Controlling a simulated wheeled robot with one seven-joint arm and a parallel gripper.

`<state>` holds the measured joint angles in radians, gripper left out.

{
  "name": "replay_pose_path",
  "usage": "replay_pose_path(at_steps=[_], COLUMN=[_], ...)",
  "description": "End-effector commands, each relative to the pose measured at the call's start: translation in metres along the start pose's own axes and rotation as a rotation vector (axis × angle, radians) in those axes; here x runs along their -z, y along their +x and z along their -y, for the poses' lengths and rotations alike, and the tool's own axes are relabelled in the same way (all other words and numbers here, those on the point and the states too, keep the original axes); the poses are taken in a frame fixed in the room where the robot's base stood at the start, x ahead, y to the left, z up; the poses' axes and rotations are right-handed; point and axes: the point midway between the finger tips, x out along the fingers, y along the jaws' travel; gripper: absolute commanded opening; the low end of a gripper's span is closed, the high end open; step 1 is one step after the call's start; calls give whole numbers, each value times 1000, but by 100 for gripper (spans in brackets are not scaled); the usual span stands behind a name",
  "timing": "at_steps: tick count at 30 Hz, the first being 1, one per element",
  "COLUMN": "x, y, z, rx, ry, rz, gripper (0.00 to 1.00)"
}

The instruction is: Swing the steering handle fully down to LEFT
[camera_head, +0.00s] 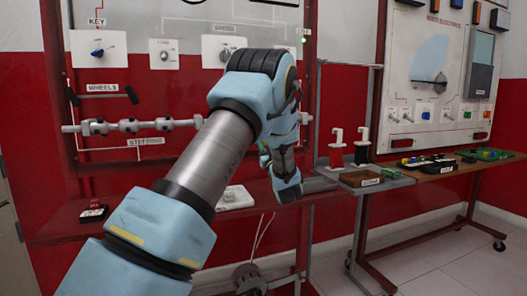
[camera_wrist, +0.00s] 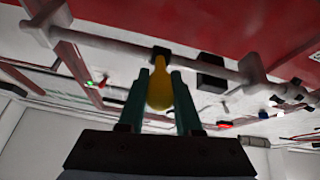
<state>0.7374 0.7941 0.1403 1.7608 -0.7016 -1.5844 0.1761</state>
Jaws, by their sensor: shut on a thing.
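The yellow steering handle (camera_wrist: 160,92) is in the middle of the wrist view. It is teardrop-shaped, and its narrow end meets a dark mount on a pale grey shaft (camera_wrist: 112,41). My gripper (camera_wrist: 159,88) has a dark green finger on each side of the handle and is shut on it. In the head view my arm covers the handle and the gripper fingers. The left part of a grey jointed shaft (camera_head: 155,126) shows there, above a partly hidden steering label (camera_head: 144,141). I cannot read the handle's angle or see a LEFT mark.
A wheels lever bar (camera_head: 103,95) and a key switch (camera_head: 98,48) are at left on the panel. A red-brown shelf (camera_head: 75,230) runs below.

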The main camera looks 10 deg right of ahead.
Motion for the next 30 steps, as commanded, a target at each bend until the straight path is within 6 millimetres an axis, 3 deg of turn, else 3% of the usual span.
replay_pose_path(at_steps=[3, 26, 27, 30], x=[-10, -12, -12, -12], y=[-4, 0, 0, 0], z=[2, 2, 2, 2], rx=[-6, -17, -17, -17], ry=[1, 3, 4, 3], rz=[-40, -100, -99, -100], gripper=[0, 0, 38, 49])
